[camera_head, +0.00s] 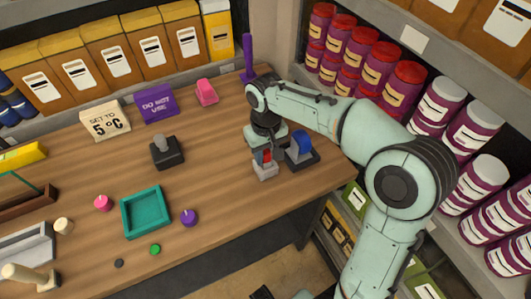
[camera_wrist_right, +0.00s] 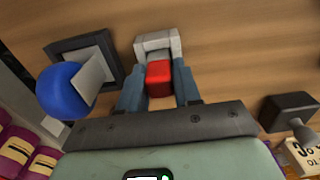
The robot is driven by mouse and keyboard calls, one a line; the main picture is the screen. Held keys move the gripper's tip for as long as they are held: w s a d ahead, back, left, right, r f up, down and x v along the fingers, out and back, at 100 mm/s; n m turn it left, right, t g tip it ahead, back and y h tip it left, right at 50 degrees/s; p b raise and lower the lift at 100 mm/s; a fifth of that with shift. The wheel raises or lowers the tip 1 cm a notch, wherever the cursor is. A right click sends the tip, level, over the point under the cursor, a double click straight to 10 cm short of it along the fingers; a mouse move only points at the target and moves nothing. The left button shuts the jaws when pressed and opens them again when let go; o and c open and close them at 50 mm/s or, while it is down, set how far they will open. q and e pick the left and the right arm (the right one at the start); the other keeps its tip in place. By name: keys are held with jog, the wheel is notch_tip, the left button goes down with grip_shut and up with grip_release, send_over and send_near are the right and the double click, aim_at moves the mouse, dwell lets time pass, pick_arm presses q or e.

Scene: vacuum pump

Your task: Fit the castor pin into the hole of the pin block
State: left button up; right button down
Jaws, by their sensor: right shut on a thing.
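The castor pin, which I take to be the red piece (camera_head: 267,156), is between the fingers of my right gripper (camera_head: 266,153). In the wrist view the red end (camera_wrist_right: 158,78) sits between the two blue-grey fingers, which are shut on it. The pin block, which I take to be the light grey block (camera_head: 265,171), stands on the table directly below the gripper. In the wrist view the block (camera_wrist_right: 157,41) shows just beyond the red piece. The hole is hidden, and I cannot tell whether the pin is in it. My left gripper is not in view.
A blue rounded part on a dark base (camera_head: 301,148) stands close to the right of the gripper. A dark block with a grey knob (camera_head: 167,151) and a teal tray (camera_head: 146,212) are further left. Shelves of purple jars (camera_head: 381,64) flank the arm. Bare table lies left of the block.

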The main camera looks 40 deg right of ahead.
jog(key=shift+f, duration=0.2)
jog(key=c, duration=0.8)
grip_release()
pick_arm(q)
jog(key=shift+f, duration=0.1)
pick_arm(e)
jog(key=shift+r, duration=0.15)
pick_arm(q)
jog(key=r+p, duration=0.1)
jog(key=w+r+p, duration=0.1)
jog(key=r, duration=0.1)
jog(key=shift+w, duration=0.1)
pick_arm(e)
notch_tip(320, 180, up, 12)
jog(key=shift+r, duration=0.1)
